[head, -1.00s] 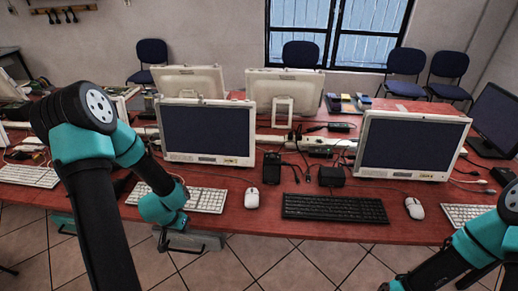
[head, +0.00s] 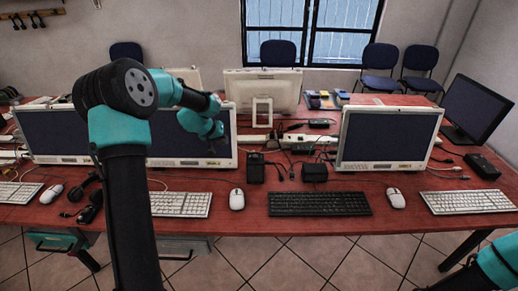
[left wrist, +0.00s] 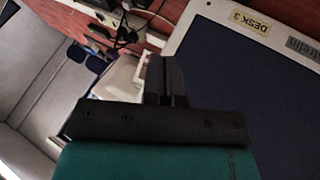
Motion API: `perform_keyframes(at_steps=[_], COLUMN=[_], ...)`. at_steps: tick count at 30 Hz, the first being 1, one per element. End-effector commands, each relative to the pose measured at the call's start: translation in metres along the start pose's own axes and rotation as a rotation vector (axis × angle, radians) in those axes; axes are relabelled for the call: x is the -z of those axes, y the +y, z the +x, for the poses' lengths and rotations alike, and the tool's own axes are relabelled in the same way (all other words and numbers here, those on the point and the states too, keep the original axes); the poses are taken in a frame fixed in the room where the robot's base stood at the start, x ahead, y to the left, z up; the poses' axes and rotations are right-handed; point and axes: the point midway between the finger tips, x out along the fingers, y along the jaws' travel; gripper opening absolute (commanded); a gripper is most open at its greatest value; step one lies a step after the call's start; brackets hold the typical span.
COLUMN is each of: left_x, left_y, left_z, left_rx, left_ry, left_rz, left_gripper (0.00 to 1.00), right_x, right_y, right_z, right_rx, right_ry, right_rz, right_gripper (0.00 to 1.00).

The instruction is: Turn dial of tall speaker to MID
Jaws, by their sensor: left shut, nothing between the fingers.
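A small upright black box (head: 255,168) stands on the red table between the monitors; I cannot tell whether it is the tall speaker. A second, lower black box (head: 314,172) sits to its right. No dial or MID mark can be made out. My left gripper (head: 217,140) is raised in front of the middle-left monitor, apart from the boxes. Its fingers are hard to make out there. In the left wrist view my left gripper (left wrist: 165,75) is shut and empty, beside a monitor labelled DESK 3 (left wrist: 250,22). My right gripper is out of view; only its arm shows at the lower right.
The middle-left monitor (head: 180,140) and the right monitor (head: 388,138) flank the boxes. A black keyboard (head: 320,203) and a white mouse (head: 237,199) lie in front. Loose cables run behind the boxes. A black box (head: 482,165) lies at the far right.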

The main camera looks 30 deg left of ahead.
Motion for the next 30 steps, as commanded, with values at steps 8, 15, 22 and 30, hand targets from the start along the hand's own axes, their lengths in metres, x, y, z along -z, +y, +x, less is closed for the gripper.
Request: perform_keyframes(at_steps=[8, 15, 22, 30], left_x=[0.005, 0.005, 0.004, 0.004], left_y=[0.004, 0.004, 0.004, 0.004], left_z=[-0.002, 0.004, 0.031, 0.076], left_rx=[-0.008, -0.007, -0.007, -0.007], left_ry=[0.004, 0.003, 0.001, 0.001], left_rz=[-0.005, -0.004, -0.004, -0.004], left_gripper=[0.00, 0.00, 0.00, 0.00], right_x=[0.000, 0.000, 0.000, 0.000], right_y=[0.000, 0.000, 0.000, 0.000], right_z=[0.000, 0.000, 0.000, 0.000], right_rx=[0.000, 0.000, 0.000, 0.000], right_ry=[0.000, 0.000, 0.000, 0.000], right_rz=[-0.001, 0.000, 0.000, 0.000], right_gripper=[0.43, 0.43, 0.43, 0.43])
